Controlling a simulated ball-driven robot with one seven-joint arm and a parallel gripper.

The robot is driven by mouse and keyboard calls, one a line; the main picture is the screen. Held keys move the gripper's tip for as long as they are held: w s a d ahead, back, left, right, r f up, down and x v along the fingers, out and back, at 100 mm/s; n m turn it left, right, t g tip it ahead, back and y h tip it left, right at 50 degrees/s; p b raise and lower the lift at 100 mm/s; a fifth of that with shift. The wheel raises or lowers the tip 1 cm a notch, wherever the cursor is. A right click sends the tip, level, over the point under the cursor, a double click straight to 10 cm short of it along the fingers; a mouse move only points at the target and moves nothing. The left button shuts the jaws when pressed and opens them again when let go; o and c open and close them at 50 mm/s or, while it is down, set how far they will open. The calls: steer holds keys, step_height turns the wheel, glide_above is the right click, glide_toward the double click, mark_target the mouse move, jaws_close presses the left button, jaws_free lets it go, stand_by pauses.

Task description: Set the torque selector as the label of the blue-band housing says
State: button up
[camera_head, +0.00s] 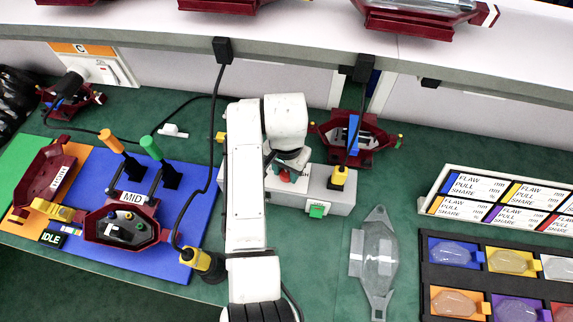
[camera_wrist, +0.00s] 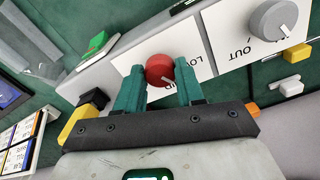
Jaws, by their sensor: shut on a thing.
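A red round knob (camera_wrist: 158,68) with a white pointer mark stands on a white plate of a grey box. The lettering beside it is partly hidden; "LO" shows to its right. The pointer mark is at the knob's lower right. My gripper (camera_wrist: 146,76) has its two teal fingers closed on either side of the knob. In the head view the knob (camera_head: 284,176) is small, below my wrist. A dark red housing with a blue band (camera_head: 353,134) lies behind the box; I cannot read a label on it.
A grey knob (camera_wrist: 275,18) marked "OUT" is on the same box. A green button (camera_head: 317,210) and a yellow-black plug (camera_head: 340,176) are on its front and right end. A clear lens (camera_head: 378,260) lies to the right. Cables cross the bench on the left.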

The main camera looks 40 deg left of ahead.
mark_target(286, 173)
steer(key=m+p, duration=0.2)
steer(key=m, duration=0.3)
steer(key=shift+m, duration=0.4)
stand_by(0.4)
steer(key=o, duration=1)
steer(key=shift+o, duration=0.2)
steer(key=shift+r, duration=0.15)
step_height(286, 173, up, 11)
steer(key=b, duration=0.1)
steer(key=shift+f, duration=0.2)
